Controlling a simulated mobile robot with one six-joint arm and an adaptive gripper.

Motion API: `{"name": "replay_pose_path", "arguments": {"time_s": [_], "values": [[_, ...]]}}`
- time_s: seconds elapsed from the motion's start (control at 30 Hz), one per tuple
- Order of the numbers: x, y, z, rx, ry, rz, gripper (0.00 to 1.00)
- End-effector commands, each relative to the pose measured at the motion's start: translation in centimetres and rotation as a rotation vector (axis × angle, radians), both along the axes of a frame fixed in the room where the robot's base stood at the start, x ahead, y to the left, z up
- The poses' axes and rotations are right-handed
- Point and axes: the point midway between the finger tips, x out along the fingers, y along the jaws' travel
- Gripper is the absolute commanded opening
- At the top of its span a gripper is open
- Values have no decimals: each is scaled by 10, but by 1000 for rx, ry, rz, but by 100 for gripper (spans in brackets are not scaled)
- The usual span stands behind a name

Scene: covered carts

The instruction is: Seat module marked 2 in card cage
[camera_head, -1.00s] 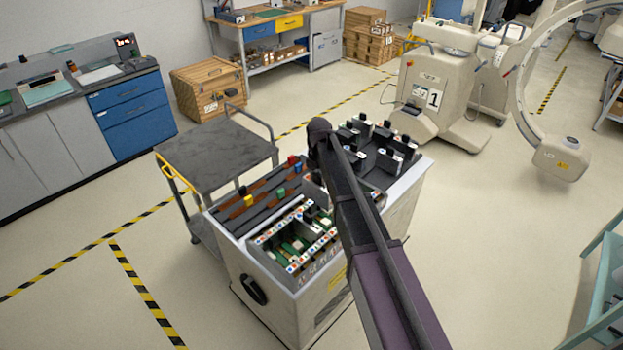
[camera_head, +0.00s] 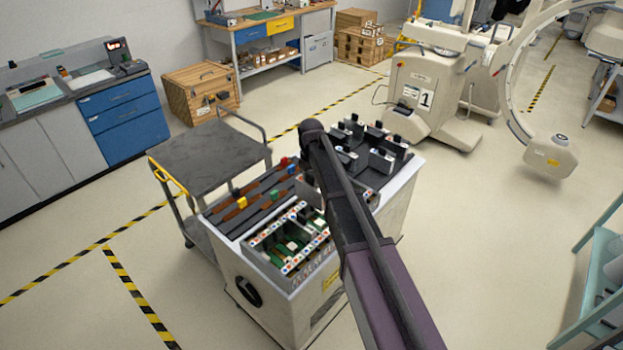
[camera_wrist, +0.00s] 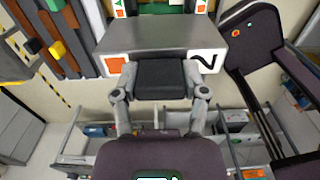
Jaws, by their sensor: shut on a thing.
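My gripper (camera_wrist: 160,92) is shut on the dark handle (camera_wrist: 160,76) of a grey module (camera_wrist: 165,35) in the wrist view. The module's white front has an orange square at left and a black curved mark at right, partly cut by the handle and finger; I cannot read it fully. The card cage (camera_head: 271,266) is in the cart's near end in the head view, with green boards and rows of coloured marks. Part of it shows beyond the module at the top of the wrist view (camera_wrist: 158,8). My arm hides the gripper and module in the head view.
Left of the cage are brown and grey strips with a yellow block (camera_head: 242,203) and a red block (camera_head: 284,162). Several black-handled modules (camera_head: 381,160) stand in the dark tray at the cart's far right. A grey-topped trolley (camera_head: 208,160) adjoins the cart's left.

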Motion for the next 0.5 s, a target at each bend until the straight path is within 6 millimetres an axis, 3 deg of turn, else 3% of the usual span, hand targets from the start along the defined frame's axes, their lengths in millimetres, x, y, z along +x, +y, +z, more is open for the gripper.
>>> {"name": "replay_pose_path", "arguments": {"time_s": [0.5], "values": [[0,0,-11,0,0,0,0]]}}
